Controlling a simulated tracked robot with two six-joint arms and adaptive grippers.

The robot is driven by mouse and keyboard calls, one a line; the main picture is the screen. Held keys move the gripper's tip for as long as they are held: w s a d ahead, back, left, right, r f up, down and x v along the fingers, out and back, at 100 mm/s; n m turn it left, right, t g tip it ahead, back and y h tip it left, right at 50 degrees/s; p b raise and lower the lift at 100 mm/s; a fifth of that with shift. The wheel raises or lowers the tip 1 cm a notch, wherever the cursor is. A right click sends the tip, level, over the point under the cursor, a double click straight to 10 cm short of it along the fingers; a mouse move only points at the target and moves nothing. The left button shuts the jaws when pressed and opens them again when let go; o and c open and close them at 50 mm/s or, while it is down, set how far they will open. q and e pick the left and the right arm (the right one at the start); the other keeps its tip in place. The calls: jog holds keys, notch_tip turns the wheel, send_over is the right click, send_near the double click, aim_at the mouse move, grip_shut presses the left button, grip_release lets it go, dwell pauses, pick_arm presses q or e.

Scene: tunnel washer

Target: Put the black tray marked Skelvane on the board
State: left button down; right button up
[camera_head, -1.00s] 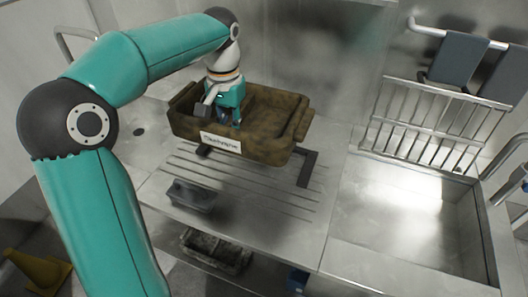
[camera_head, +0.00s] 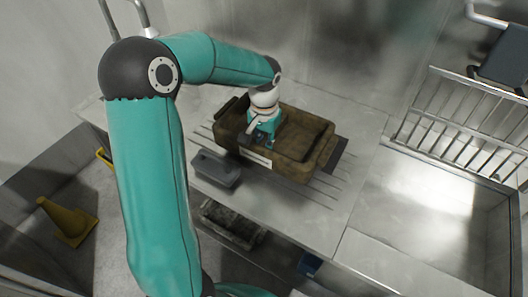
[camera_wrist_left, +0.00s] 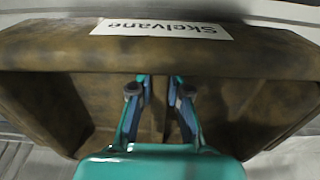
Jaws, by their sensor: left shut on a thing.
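A tray (camera_head: 303,128) marked Skelvane is mottled brown, not plain black, in the head view. Its white label (camera_wrist_left: 162,28) reads Skelvane in the left wrist view. My left gripper (camera_head: 262,140) reaches down into the tray and is shut on its middle divider (camera_wrist_left: 160,105), with a finger on each side. The tray is over the ribbed steel drainboard. A dark flat piece (camera_head: 338,158), perhaps part of the board, shows beyond the tray's right end; the tray hides the rest. I cannot tell whether the tray touches it. My right gripper is out of view.
A small grey container (camera_head: 215,170) stands close in front of the tray. A steel sink (camera_head: 420,215) and wire rack (camera_head: 465,115) lie to the right. A dirty bin (camera_head: 232,225) sits below the counter.

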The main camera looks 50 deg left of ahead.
pick_arm(q)
jog(key=shift+f, duration=2.1)
jog(key=c, duration=1.1)
grip_release()
jog(key=shift+c, duration=0.2)
notch_tip(320, 180, up, 12)
jog(key=shift+r, duration=0.1)
